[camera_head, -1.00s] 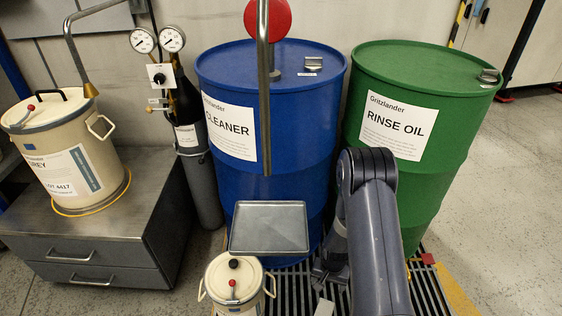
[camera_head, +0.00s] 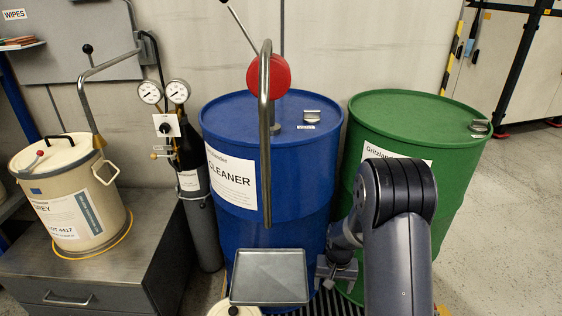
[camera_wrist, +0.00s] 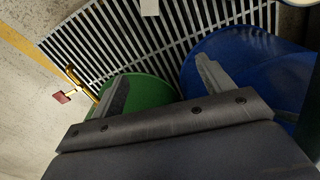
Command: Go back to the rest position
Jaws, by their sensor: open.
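My gripper (camera_wrist: 160,95) shows in the wrist view with its two fingers apart and nothing between them. It hangs over the floor grating (camera_wrist: 165,40), with the green drum and the blue drum beyond its fingers. In the head view my arm rises in front of the green drum (camera_head: 400,115), partly hiding its label. My gripper's end is mostly hidden there, low by the gap between the drums. The blue CLEANER drum (camera_head: 310,160) stands to the left, with a red pump head (camera_head: 268,72) and a bent metal pipe.
A grey tray (camera_head: 270,278) sits before the blue drum, over a small cream can (camera_head: 233,310) mostly out of frame. At left, a cream pail (camera_head: 70,190) stands on a steel cabinet (camera_head: 150,270) beside a gas bottle with gauges (camera_head: 163,92). Open floor (camera_head: 500,220) lies at right.

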